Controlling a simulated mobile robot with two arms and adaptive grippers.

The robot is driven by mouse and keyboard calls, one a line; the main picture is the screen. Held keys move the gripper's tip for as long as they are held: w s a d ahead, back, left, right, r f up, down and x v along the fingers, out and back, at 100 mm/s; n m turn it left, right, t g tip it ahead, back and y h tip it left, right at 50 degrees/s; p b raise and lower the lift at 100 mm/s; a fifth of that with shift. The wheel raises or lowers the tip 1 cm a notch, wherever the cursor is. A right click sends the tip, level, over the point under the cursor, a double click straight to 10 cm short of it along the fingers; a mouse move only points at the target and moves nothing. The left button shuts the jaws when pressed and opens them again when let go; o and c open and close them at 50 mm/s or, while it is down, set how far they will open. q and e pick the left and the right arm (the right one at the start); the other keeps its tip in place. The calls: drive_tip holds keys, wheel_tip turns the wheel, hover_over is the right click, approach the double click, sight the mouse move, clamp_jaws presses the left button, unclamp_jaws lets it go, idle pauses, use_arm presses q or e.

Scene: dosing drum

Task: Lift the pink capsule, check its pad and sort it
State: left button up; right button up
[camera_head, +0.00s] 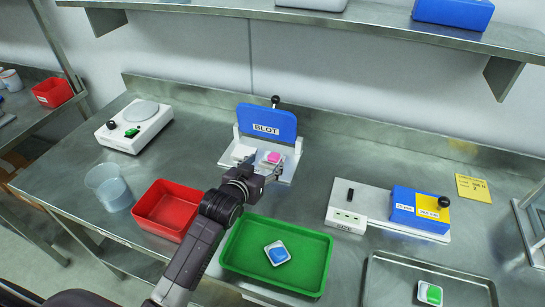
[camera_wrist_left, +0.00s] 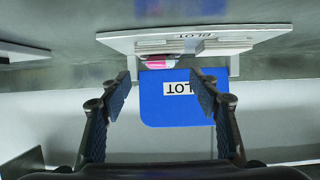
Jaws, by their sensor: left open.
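The pink capsule (camera_head: 273,157) lies on a white pad at the right of the blotting station's white base (camera_head: 284,176), in front of its raised blue lid (camera_head: 267,124) marked BLOT. My left gripper (camera_head: 264,170) is just in front of the station, close to the capsule, and is open and empty. In the left wrist view the picture is upside down; the pink capsule (camera_wrist_left: 158,62) shows as a thin strip beyond the gap between the open fingers (camera_wrist_left: 160,82). The pad's underside is not visible. My right gripper is not in view.
A green tray (camera_head: 232,262) holds a blue capsule on a white pad (camera_head: 277,253). A red tray (camera_head: 148,213) and a clear beaker (camera_head: 108,187) stand left. A white device (camera_head: 134,126) is at back left. A blue-and-white gauge (camera_head: 345,217) and steel tray (camera_head: 375,275) with a green capsule (camera_head: 430,293) are right.

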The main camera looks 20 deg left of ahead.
sight(270, 158)
use_arm(q)
drive_tip(key=shift+p+x, duration=0.3)
drive_tip(key=shift+x, duration=0.7)
drive_tip(key=x, duration=0.3)
drive_tip(key=shift+w+f, duration=0.15)
drive_tip(key=shift+w, duration=0.1)
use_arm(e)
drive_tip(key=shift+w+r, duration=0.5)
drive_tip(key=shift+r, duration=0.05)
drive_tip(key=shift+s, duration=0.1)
use_arm(q)
drive_tip(key=c, duration=1)
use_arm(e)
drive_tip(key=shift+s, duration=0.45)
